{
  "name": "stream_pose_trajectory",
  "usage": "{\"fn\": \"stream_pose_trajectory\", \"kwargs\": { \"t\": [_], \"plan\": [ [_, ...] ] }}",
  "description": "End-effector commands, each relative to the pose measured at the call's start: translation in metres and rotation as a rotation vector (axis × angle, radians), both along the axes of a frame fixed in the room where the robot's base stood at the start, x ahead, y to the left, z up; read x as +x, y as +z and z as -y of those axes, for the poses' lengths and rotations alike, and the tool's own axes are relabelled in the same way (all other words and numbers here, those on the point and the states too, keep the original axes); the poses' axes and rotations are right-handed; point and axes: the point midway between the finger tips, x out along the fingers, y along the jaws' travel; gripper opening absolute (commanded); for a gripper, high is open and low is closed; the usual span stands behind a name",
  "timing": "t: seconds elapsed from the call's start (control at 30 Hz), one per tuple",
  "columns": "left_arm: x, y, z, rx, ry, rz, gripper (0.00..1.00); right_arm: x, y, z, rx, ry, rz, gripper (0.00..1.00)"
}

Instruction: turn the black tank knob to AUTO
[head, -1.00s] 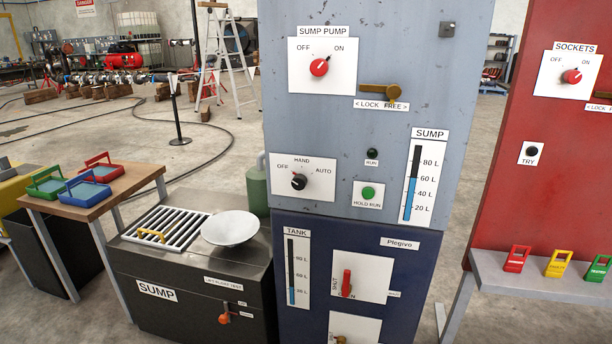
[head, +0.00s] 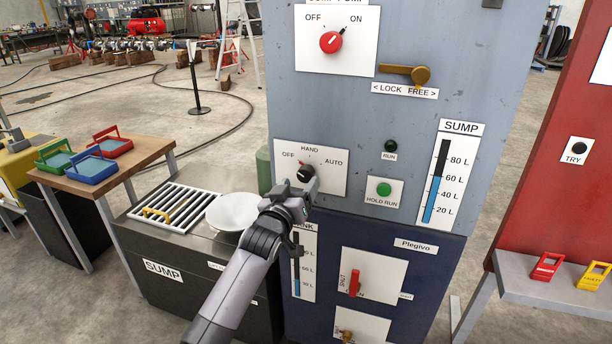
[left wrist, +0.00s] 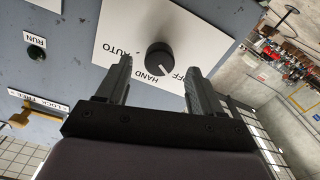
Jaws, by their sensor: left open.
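The black tank knob (head: 306,174) sits on a white plate marked OFF, HAND and AUTO, on the grey upper cabinet. It shows large in the left wrist view (left wrist: 159,54), where its pointer mark points between HAND and OFF, away from AUTO. My left gripper (head: 303,190) is just in front of the knob's plate. In the left wrist view its two open fingers (left wrist: 159,68) stand on either side of the knob, with gaps to it. Whether the tips reach the knob's depth is unclear. My right gripper is in neither view.
Near the knob are the green HOLD RUN button (head: 384,189), the dark RUN lamp (head: 390,146) and the SUMP gauge (head: 441,178). Above are the red sump pump knob (head: 331,42) and brass lock lever (head: 408,73).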

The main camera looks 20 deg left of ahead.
Motion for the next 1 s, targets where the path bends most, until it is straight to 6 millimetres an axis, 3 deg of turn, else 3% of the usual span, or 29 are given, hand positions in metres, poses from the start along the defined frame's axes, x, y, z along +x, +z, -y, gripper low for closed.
{"fn": "stream_pose_trajectory", "kwargs": {
  "t": [0.43, 0.93, 0.97, 1.0],
  "plan": [
    [0.042, 0.0, 0.001, 0.0, 0.0, 0.0, 0.67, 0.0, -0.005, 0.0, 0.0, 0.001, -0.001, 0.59],
    [0.05, 0.0, 0.002, 0.0, -0.001, 0.0, 0.67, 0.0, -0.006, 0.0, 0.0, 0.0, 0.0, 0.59],
    [0.05, 0.0, 0.002, 0.0, -0.001, 0.0, 0.63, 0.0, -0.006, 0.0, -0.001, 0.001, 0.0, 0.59],
    [0.05, 0.0, 0.002, 0.0, -0.001, 0.0, 0.5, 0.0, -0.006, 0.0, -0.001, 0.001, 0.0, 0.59]
  ]
}}
